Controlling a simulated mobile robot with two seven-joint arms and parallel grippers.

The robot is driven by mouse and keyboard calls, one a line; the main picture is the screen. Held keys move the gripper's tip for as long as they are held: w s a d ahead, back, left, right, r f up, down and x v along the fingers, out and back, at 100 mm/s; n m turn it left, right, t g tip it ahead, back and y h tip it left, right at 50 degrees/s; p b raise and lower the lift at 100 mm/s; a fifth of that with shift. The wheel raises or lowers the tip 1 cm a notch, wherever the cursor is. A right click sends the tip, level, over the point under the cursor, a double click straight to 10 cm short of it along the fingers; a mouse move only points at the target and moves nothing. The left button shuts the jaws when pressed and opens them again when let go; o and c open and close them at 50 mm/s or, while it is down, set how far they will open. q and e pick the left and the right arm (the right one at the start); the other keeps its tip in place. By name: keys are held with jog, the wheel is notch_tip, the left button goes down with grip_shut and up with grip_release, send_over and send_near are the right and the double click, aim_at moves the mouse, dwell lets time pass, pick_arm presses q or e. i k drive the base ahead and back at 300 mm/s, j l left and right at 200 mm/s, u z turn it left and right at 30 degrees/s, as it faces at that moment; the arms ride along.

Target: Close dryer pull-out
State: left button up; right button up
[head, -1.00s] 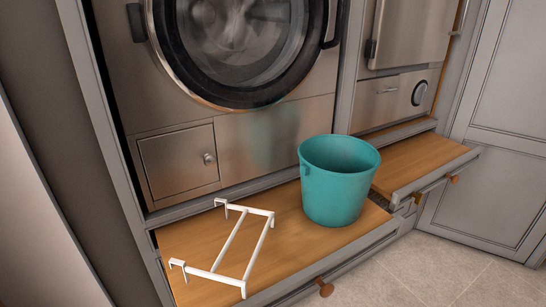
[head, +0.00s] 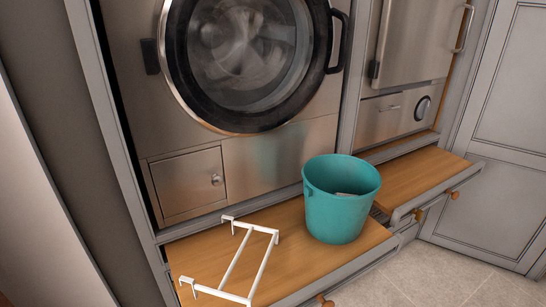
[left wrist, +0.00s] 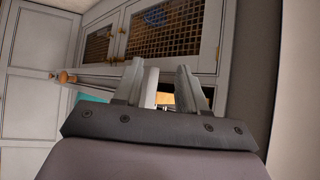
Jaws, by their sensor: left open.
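Two wooden-topped pull-outs stand out from the grey bench in the head view. The left pull-out (head: 290,262) is under the round-door machine (head: 250,60); the right pull-out (head: 425,172) is under the square-door machine (head: 415,50). I cannot tell for sure which machine is the dryer. The right one has a round wooden knob (head: 454,195) on its front. A teal bucket (head: 338,212) and a white rack (head: 235,262) are on the left pull-out. In the left wrist view my left gripper (left wrist: 161,75) is open. No gripper shows in the head view.
In the left wrist view, mesh-fronted cabinet doors (left wrist: 170,30) lie beyond the fingers, with a wooden knob (left wrist: 65,77) to the left. A grey panelled door (head: 500,130) stands at the right in the head view. The tiled floor (head: 470,275) in front of it is clear.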

aim_at(421, 177)
jog(key=i+l+u, duration=0.1)
jog(key=l, duration=0.45)
jog(key=i+l, duration=0.15)
jog(key=l, duration=0.45)
jog(key=i+l+u, duration=0.15)
jog(key=l, duration=0.4)
jog(key=i+l, duration=0.1)
jog(key=l, duration=0.25)
jog(key=i+l+u, duration=0.1)
jog(key=l, duration=0.25)
jog(key=i, duration=0.4)
